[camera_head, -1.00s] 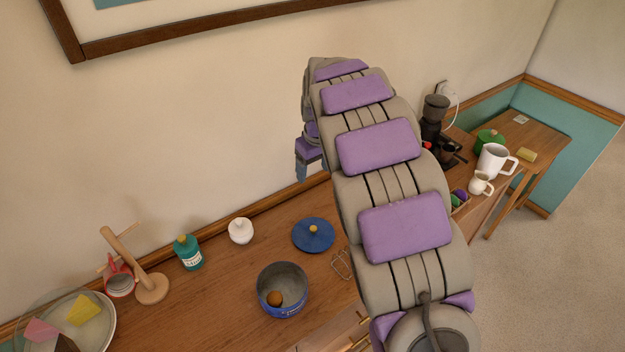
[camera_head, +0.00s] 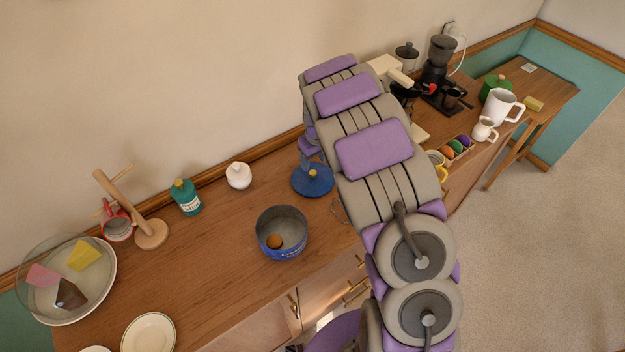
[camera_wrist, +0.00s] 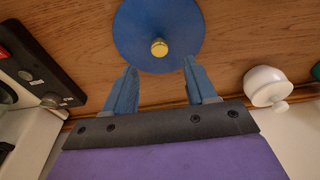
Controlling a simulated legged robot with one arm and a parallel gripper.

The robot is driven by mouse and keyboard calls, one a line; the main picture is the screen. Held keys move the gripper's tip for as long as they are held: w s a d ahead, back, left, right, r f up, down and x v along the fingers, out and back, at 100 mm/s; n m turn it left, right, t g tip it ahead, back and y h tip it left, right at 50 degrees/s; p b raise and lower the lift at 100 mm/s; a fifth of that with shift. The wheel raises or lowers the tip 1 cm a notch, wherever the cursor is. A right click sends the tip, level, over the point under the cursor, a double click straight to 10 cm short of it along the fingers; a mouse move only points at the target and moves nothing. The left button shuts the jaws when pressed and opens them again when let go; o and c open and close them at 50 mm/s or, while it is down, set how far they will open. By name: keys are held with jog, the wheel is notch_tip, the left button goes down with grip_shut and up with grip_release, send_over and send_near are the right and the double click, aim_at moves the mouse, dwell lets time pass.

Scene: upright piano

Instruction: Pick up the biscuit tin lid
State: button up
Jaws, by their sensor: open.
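The biscuit tin lid is a round blue disc with a small gold knob; it lies flat on the wooden sideboard top. It shows in the head view (camera_head: 313,188) and in the wrist view (camera_wrist: 150,22). My gripper (camera_wrist: 160,75) is open, its two blue fingers apart and empty, pointing toward the lid. In the wrist view the fingertips overlap the lid's near edge, with the knob just beyond and between them. Whether the fingers touch the lid I cannot tell. The open blue tin (camera_head: 282,250) stands in front of the lid with a brown round thing inside.
A white lidded pot (camera_head: 239,176) and a teal bottle (camera_head: 187,200) stand left of the lid. A wooden mug stand (camera_head: 150,234) and a plate with wedges (camera_head: 105,300) are further left. A coffee grinder (camera_head: 440,60) stands at right. The wall is close behind.

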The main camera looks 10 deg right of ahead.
aim_at(313, 172)
jog(key=shift+w+a+f+b, duration=0.1)
jog(key=shift+f+b, duration=0.2)
jog(key=shift+f, duration=1.2)
jog(key=shift+w+f+b, duration=0.1)
jog(key=shift+f+b, duration=0.15)
jog(key=shift+f, duration=1.25)
jog(key=shift+r, duration=0.1)
grip_shut()
